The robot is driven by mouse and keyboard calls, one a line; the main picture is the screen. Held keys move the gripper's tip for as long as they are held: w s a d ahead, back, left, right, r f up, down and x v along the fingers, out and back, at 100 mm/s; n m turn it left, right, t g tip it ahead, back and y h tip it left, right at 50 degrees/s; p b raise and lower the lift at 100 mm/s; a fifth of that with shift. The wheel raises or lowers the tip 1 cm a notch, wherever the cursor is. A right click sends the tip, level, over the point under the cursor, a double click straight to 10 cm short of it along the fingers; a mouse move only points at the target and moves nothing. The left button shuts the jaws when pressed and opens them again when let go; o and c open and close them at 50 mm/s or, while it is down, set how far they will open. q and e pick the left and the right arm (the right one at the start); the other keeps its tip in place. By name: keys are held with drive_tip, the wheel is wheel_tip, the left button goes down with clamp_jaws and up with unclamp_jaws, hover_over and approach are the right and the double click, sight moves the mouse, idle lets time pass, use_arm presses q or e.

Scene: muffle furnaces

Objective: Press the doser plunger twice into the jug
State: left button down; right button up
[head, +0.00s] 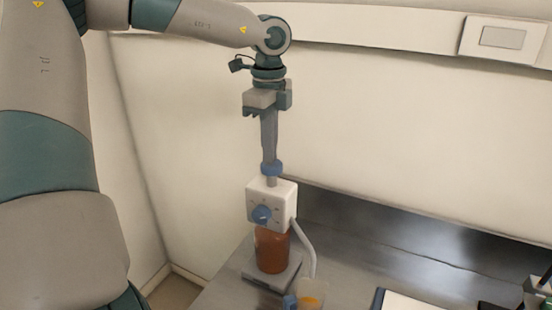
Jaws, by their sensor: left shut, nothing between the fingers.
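The doser is a white box (271,206) with a blue dial, set on top of an amber bottle (271,250). Its plunger has a blue collar (271,168) on a short grey stem above the box. My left gripper (270,158) points straight down over the plunger, shut, with its fingertips at the blue collar. I cannot tell whether they touch it. A grey spout tube curves down from the doser's right side to the small clear jug (312,294), which holds a little orange liquid. My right gripper (540,290) shows only in part at the lower right edge.
The bottle stands on a grey plate (272,276) on a steel bench (350,262). A small blue object (290,301) lies beside the jug. A dark-edged white board (405,301) lies to the right. A wall with a socket panel (502,38) rises behind.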

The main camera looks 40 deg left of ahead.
use_arm(q)
drive_tip(key=shift+w+d+r+b, duration=0.1)
drive_tip(key=shift+w+r+b, duration=0.1)
drive_tip(key=shift+r+b, duration=0.5)
wheel_tip(320, 180, up, 9)
drive_tip(key=b, duration=0.2)
drive_tip(key=shift+a+f, duration=0.15)
drive_tip(key=shift+a, duration=0.1)
drive_tip(key=shift+d, duration=0.1)
idle(0.4)
drive_tip(key=shift+s, duration=0.1)
